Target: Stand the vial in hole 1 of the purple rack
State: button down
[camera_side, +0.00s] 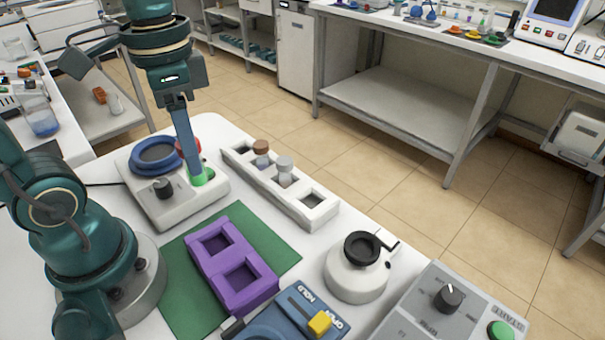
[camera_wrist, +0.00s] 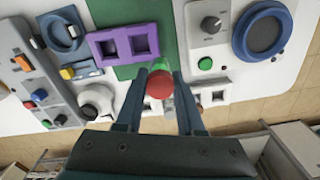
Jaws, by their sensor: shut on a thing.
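My gripper (camera_side: 196,180) is shut on a vial with a red cap (camera_wrist: 160,84); the cap sits between the fingertips in the wrist view, with a greenish body partly showing beyond it. In the side view a finger hides most of the vial, and only some red shows beside it. My gripper is over the edge of a white device, left of the white rack. The purple rack (camera_side: 208,266) lies on a green mat, right and forward of my gripper. Both its square holes look empty; I cannot tell which one is numbered 1.
The white rack (camera_side: 266,184) holds a brown-capped vial (camera_side: 261,150) and a grey-capped vial (camera_side: 285,165). The white device (camera_side: 160,212) carries a blue ring, a black knob and a green button. A white round instrument (camera_side: 355,280) and a blue unit (camera_side: 285,322) stand near the purple rack.

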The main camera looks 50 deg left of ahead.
jog(key=shift+s+d+f, duration=0.35)
jog(key=shift+d+f, duration=1.45)
jog(key=shift+d, duration=0.05)
jog(key=shift+s+d+f, duration=0.35)
jog(key=shift+d+f, duration=1.45)
jog(key=shift+d, duration=0.05)
jog(key=shift+s+d+f, duration=0.35)
jog(key=shift+d+f, duration=1.45)
jog(key=shift+d, duration=0.05)
jog(key=shift+f, duration=0.1)
jog(key=c, duration=0.5)
grip_release()
notch_tip(320, 180, up, 12)
jog(key=shift+w+a+f+n+t, duration=0.25)
jog(key=shift+a+n+t, duration=0.3)
jog(key=shift+a+t, duration=0.7)
jog(key=shift+w+a+f+n+t, duration=0.25)
jog(key=shift+a+n+t, duration=0.35)
jog(key=shift+a, duration=1.15)
jog(key=shift+w+a+f+n+t, duration=0.1)
jog(key=shift+w+a+n+t, duration=0.35)
jog(key=shift+a+t, duration=0.8)
